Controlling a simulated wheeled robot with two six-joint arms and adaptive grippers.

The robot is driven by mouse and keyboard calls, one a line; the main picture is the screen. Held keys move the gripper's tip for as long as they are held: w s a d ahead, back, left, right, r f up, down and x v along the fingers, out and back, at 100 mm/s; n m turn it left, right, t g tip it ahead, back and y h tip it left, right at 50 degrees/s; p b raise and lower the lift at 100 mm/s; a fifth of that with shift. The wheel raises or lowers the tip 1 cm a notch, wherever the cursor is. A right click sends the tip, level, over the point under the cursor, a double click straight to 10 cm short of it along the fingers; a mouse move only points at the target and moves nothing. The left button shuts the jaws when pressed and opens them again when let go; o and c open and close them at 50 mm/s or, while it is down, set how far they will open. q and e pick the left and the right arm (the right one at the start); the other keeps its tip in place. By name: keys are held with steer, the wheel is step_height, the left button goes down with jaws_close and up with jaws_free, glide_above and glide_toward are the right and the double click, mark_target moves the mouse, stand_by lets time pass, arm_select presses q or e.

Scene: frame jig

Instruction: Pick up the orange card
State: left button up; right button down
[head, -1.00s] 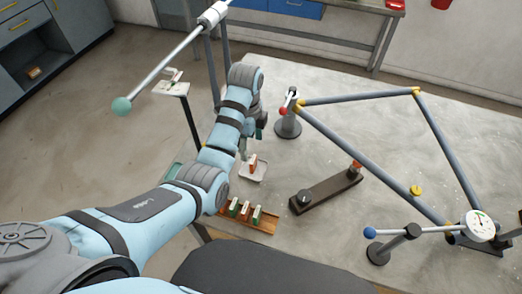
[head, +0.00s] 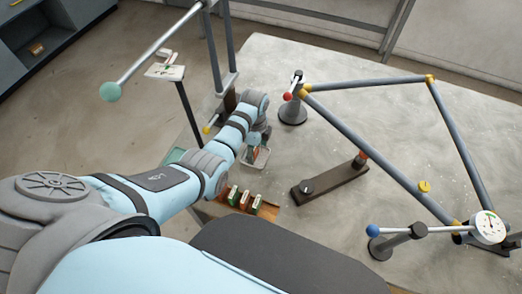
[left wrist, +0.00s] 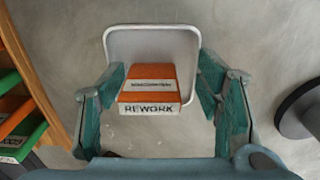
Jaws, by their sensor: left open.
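The orange card (left wrist: 150,84), labelled REWORK, stands on a small white tray (left wrist: 152,36) in the left wrist view. The tray also shows in the head view (head: 262,160), with the card mostly hidden there by the gripper. My left gripper (left wrist: 160,72) is open, with one teal finger on each side of the card. Gaps show between the fingers and the card. In the head view my left gripper (head: 254,143) is low over the tray. My right gripper is not in view.
A wooden rack (head: 268,224) with several orange and green cards stands close to the tray.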

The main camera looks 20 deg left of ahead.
arm_select(q)
steer(key=shift+s+r, duration=0.15)
steer(key=shift+s, duration=0.05)
steer(key=shift+c, duration=1)
steer(key=c, duration=0.6)
steer(key=shift+o, duration=0.6)
steer(key=shift+s+d, duration=0.1)
steer(key=shift+s, duration=0.35)
steer(key=c, duration=0.4)
steer(key=shift+r, duration=0.1)
